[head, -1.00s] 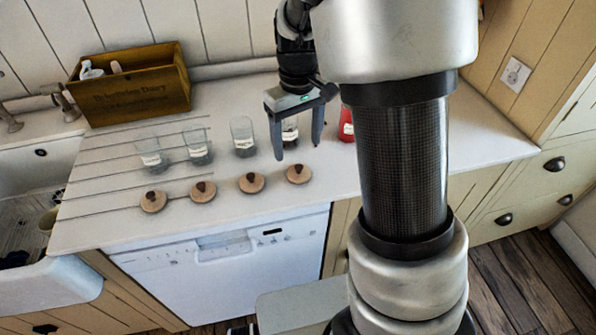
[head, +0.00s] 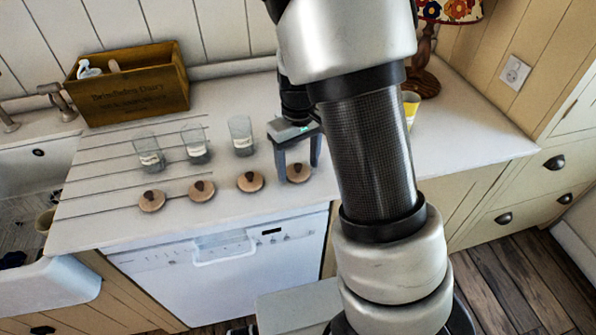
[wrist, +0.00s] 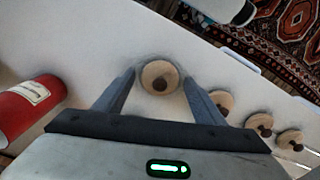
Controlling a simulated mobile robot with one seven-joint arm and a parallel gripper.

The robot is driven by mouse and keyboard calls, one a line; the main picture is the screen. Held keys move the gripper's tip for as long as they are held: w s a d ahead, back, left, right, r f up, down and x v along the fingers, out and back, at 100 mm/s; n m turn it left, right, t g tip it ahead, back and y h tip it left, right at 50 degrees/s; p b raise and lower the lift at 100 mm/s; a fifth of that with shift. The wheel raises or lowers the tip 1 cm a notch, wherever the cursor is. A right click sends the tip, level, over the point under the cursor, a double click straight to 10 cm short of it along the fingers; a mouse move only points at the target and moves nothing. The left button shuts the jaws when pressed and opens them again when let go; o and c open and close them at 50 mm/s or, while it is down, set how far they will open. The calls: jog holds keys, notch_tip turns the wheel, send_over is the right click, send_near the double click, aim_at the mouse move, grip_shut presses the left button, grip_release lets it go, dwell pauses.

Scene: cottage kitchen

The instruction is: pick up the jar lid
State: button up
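Several round wooden jar lids with dark knobs lie in a row on the white counter. The rightmost lid (head: 298,174) is at my gripper (head: 299,171); the others (head: 250,181) (head: 201,191) (head: 151,200) lie to its left. My gripper is open and points down, one finger on each side of that rightmost lid. In the wrist view this lid (wrist: 159,76) sits between the fingertips with a small gap at each side. I cannot tell whether the fingertips touch the counter.
Glass jars (head: 241,137) (head: 195,145) (head: 150,154) stand behind the lids. A red can (wrist: 28,108) is left in the wrist view. A wooden crate (head: 134,93) stands at the back left, a yellow cup (head: 411,106) and lamp (head: 424,75) at the right. The sink (head: 40,165) is far left.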

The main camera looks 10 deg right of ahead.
jog(key=c, duration=0.9)
jog(key=shift+o, duration=0.2)
